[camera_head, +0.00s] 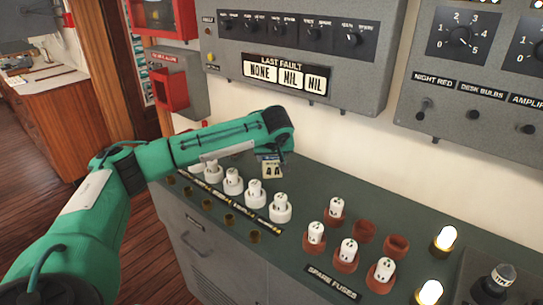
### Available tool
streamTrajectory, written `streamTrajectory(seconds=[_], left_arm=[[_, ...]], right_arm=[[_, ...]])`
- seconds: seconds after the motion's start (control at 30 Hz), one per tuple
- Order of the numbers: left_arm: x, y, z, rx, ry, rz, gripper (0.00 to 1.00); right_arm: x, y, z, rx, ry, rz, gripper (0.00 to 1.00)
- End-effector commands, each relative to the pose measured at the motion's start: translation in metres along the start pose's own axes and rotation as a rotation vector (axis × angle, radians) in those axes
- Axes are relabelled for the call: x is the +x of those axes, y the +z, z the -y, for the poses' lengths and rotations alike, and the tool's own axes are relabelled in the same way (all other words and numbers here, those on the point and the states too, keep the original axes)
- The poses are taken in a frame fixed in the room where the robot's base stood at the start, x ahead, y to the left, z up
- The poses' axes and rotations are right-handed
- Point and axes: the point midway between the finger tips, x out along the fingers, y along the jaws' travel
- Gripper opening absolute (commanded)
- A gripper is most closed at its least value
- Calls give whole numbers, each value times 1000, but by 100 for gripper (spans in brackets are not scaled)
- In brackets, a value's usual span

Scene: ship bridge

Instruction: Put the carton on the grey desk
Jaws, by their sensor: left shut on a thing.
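The carton (271,170) is a small pale box with dark markings, near the middle of the head view. My left arm reaches in from the left, and its gripper (268,156) points down at the carton's top. The gripper is shut on the carton; its fingers are mostly hidden by the wrist. The carton is just over or on the grey-green desk top (290,250), behind the row of white fuses; I cannot tell whether it touches the surface. My right gripper does not show.
White fuses (255,194) stand in a row in front of the carton. Spare fuses in red-brown holders (346,256) and lit bulbs (446,238) stand to the right. Grey wall panels (292,45) hang above. Bare desk top lies right of the carton.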

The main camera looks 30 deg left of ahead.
Motion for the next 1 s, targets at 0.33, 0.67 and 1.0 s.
streamTrajectory(seconds=[0.33, 0.67, 1.0], left_arm=[[2, 1, 0, 1, 0, 1, 76], [-19, -1, -1, 0, 3, -1, 76], [-91, 0, -1, 1, 3, -1, 76]], right_arm=[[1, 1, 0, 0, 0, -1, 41], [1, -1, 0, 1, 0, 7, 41], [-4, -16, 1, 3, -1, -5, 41]])
